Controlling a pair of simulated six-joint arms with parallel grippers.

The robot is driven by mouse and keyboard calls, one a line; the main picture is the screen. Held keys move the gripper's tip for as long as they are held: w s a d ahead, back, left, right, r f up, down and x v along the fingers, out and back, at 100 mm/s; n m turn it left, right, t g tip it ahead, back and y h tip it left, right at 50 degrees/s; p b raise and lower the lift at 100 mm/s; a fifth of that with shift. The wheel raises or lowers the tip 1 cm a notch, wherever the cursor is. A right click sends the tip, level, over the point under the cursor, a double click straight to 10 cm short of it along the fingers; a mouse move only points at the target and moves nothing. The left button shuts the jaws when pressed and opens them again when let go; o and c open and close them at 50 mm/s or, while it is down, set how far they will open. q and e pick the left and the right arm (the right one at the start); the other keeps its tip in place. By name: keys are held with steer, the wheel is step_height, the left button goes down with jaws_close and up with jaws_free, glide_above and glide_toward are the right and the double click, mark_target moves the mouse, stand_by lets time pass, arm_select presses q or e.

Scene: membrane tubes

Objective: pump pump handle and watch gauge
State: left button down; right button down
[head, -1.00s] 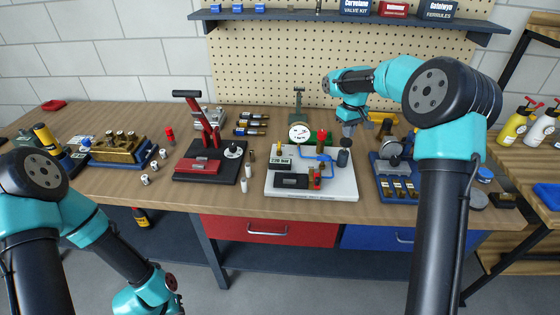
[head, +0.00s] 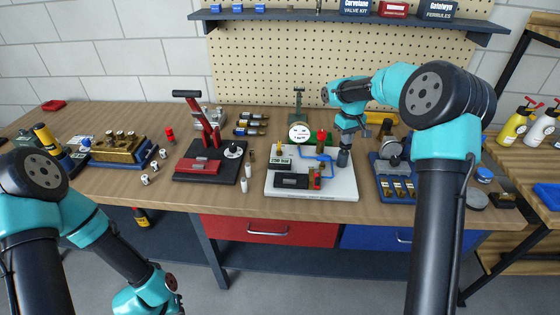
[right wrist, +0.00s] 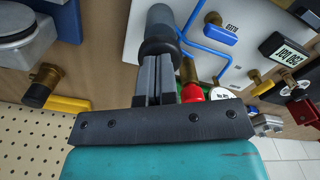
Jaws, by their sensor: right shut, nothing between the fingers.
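The white test board (head: 335,189) stands near the front of the bench with blue tubing on it. A dark cylinder (head: 343,159), which looks like the pump handle, stands at its right back corner. It also shows in the right wrist view (right wrist: 158,22). My right gripper (head: 344,149) is shut and empty, pointing down with its tips at the cylinder's top; contact is hard to tell. In the right wrist view its fingers (right wrist: 155,75) are together. A round white gauge (head: 299,131) stands at the board's back; its needle is too small to read. My left gripper is out of view.
A digital display (head: 280,163) sits on the board's left. A red-capped fitting (head: 322,136) stands close left of my right gripper. A red lever press (head: 204,125) is left of the board, and a blue tray (head: 397,190) is close on its right.

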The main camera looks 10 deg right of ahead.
steer(key=shift+f, duration=1)
steer(key=shift+r, duration=3.6)
step_height(320, 180, up, 5)
steer(key=shift+f, duration=0.1)
steer(key=shift+f, duration=3.3)
